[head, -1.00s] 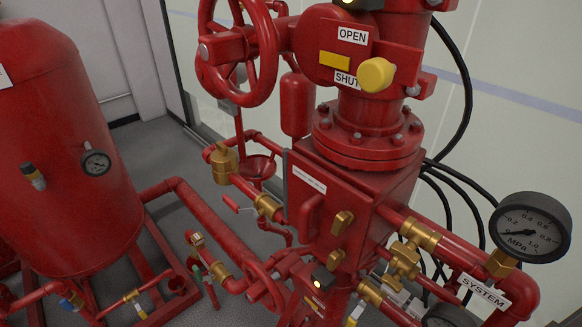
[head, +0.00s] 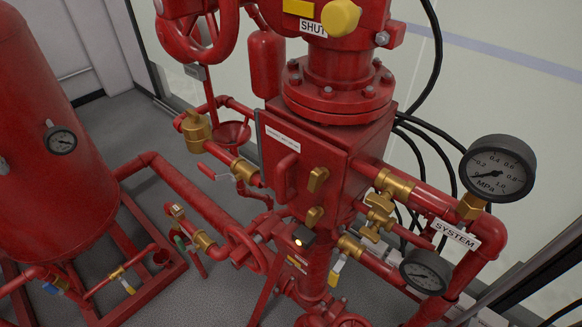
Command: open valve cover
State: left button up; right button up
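The valve cover looks to be the red front panel (head: 298,158) of the box below the big flange, in the middle of the head view. It carries a white label (head: 283,137) and a red bar handle (head: 285,178). The panel appears closed against the box. Neither of my grippers shows in the head view.
A pressure gauge (head: 497,168) and the SYSTEM pipe (head: 455,234) stick out on the right, with a second gauge (head: 425,271) below. A red handwheel (head: 246,248) and pipes lie lower left of the box. A red tank (head: 50,150) stands at left. Grey floor (head: 110,115) shows between.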

aim_at(289, 154)
jog(key=z, duration=1.45)
jog(key=k, duration=0.95)
jog(key=u, duration=2)
jog(key=i, duration=0.45)
jog(key=z, duration=0.1)
